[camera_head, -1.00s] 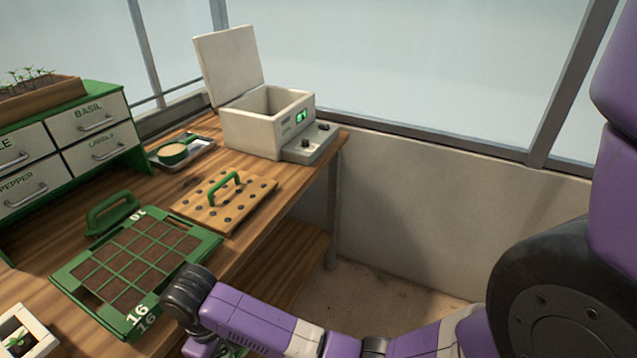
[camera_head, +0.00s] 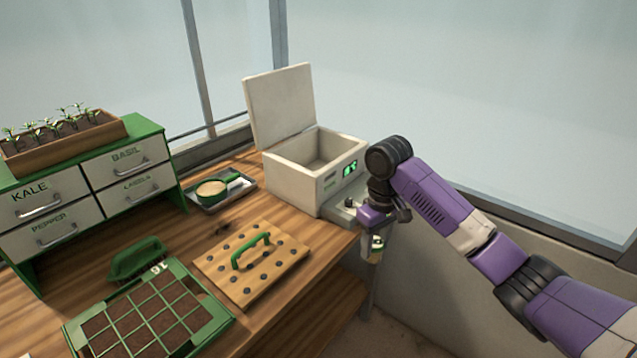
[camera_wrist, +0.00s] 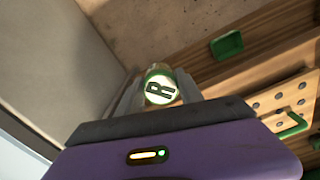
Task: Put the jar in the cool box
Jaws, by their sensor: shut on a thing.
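My gripper (camera_head: 378,238) is shut on the jar (camera_head: 376,254), which hangs below it off the bench's right edge, in front of the cool box. In the wrist view the jar (camera_wrist: 160,88) shows a pale round lid marked with a dark R and a green rim, between the fingers. Much of the jar's body is hidden. The cool box (camera_head: 292,186) is a pale box at the back right of the bench, its lid (camera_head: 280,105) standing open and its inside looking empty. A control panel with a green display is on its side, close to my gripper.
A dibber board (camera_head: 225,262) with a green handle and a green seed tray (camera_head: 75,338) lie on the wooden bench. A metal tray with a sieve (camera_head: 212,188) is left of the cool box. Labelled drawers (camera_head: 45,205) stand at left. The window wall is behind.

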